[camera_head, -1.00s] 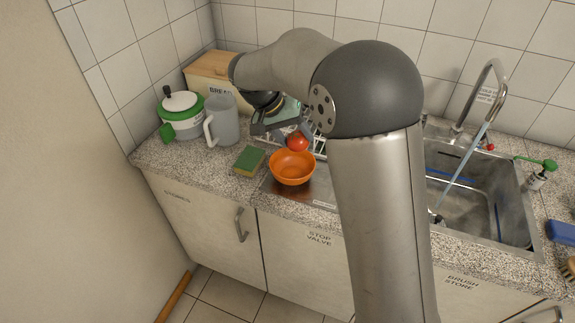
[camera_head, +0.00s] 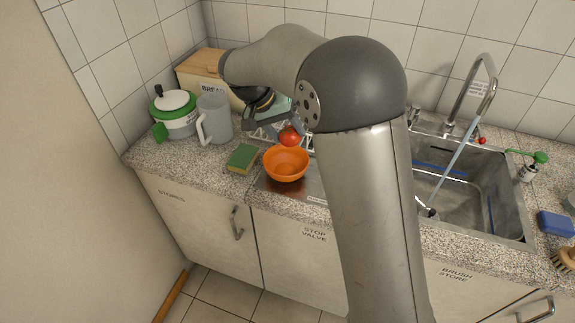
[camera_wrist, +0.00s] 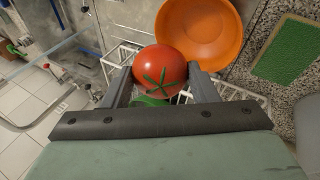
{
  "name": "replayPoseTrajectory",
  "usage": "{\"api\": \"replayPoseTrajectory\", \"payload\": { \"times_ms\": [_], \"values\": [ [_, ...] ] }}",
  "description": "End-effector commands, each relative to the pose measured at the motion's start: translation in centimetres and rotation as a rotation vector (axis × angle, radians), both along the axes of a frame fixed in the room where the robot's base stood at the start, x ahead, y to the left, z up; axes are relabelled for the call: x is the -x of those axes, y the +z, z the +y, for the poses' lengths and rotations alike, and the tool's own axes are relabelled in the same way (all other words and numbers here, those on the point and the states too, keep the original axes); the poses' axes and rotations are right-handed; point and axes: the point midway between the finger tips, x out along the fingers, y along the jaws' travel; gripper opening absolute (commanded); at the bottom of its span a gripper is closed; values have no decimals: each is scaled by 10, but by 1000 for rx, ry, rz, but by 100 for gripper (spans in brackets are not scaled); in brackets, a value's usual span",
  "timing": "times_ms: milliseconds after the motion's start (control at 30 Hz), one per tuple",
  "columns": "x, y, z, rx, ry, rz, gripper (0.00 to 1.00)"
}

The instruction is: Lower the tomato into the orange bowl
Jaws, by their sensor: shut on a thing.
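A red tomato (camera_head: 290,136) with a green stem shows just behind the far rim of the orange bowl (camera_head: 286,166) in the head view. The bowl stands on a dark metal plate on the counter. In the wrist view the tomato (camera_wrist: 159,72) sits between the two fingers of my gripper (camera_wrist: 163,80), which is shut on it. The orange bowl (camera_wrist: 205,35) is beyond the tomato there, partly covered by it, and looks empty where it shows. In the head view my gripper (camera_head: 284,130) is partly hidden by my arm.
A green and yellow sponge (camera_head: 242,158) lies left of the bowl. A grey jug (camera_head: 214,118), a white and green pot (camera_head: 174,112) and a bread box (camera_head: 203,70) stand further left. A white wire rack (camera_wrist: 122,55) lies under the gripper. The sink (camera_head: 460,195) is right.

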Motion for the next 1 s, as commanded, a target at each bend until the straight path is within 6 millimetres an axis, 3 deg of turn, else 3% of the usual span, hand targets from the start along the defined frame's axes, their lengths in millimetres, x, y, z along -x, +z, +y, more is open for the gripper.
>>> {"api": "replayPoseTrajectory", "payload": {
  "times_ms": [367,1000],
  "values": [
    [0,-3,0,0,0,0,28],
    [0,-35,0,1,0,0,28]
  ]
}}
